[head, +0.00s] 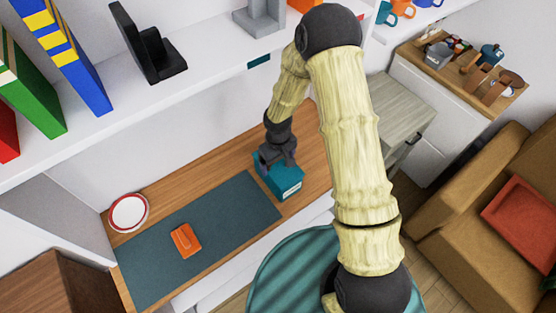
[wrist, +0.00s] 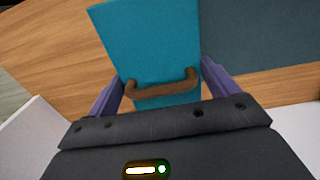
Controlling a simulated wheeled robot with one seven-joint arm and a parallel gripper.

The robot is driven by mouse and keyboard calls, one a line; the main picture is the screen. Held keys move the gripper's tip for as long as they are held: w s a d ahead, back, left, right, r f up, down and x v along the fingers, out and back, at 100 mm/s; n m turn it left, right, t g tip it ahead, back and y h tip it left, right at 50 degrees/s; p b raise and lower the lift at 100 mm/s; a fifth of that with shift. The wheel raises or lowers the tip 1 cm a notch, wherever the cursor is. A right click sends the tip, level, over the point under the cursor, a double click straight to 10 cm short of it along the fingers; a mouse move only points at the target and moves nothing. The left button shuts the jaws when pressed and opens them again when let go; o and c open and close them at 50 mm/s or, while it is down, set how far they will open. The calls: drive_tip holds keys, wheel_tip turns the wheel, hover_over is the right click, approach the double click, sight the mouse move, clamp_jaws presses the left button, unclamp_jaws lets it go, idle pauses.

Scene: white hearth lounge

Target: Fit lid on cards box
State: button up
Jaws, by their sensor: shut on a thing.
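The teal cards box (head: 285,185) stands on the wooden desk at the right end of the dark mat, with a pale label on its front side. My gripper (head: 277,160) is right over it and covers much of its top. In the wrist view a flat teal lid (wrist: 150,45) with a brown bar handle (wrist: 164,90) lies between the two purple fingers of my gripper (wrist: 162,80), which are shut on it at the handle. The lid hides what is under it, so I cannot tell whether it is seated on the box or held just above.
The dark teal mat (head: 215,225) covers much of the wooden desk (head: 305,150). An orange object (head: 186,240) lies on the mat, and a white plate with a red rim (head: 128,212) is at left. A white shelf (head: 200,85) with binders overhangs the back.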

drive_tip(key=o, duration=0.8)
drive_tip(key=shift+r, duration=0.1)
wheel_tip(320, 180, up, 17)
drive_tip(key=shift+r+b, duration=0.1)
drive_tip(key=shift+b, duration=0.85)
drive_tip(key=s+d+r+m+t, duration=0.1)
drive_tip(key=s+d+m, duration=0.1)
drive_tip(key=s+d, duration=0.2)
drive_tip(key=s+d+r+m, duration=0.1)
drive_tip(key=s+d+m, duration=0.1)
drive_tip(key=s+d, duration=0.2)
drive_tip(key=s+d+r+m+t, duration=0.1)
drive_tip(key=s+d+m, duration=0.1)
drive_tip(key=s+d, duration=0.2)
drive_tip(key=shift+s+d+r+m+t, duration=0.15)
drive_tip(key=shift+d+r+m, duration=0.05)
drive_tip(key=shift+d, duration=0.2)
drive_tip(key=shift+s+d+r+m+t, duration=0.1)
drive_tip(key=shift+d+r+m+t, duration=0.1)
drive_tip(key=shift+d, duration=0.15)
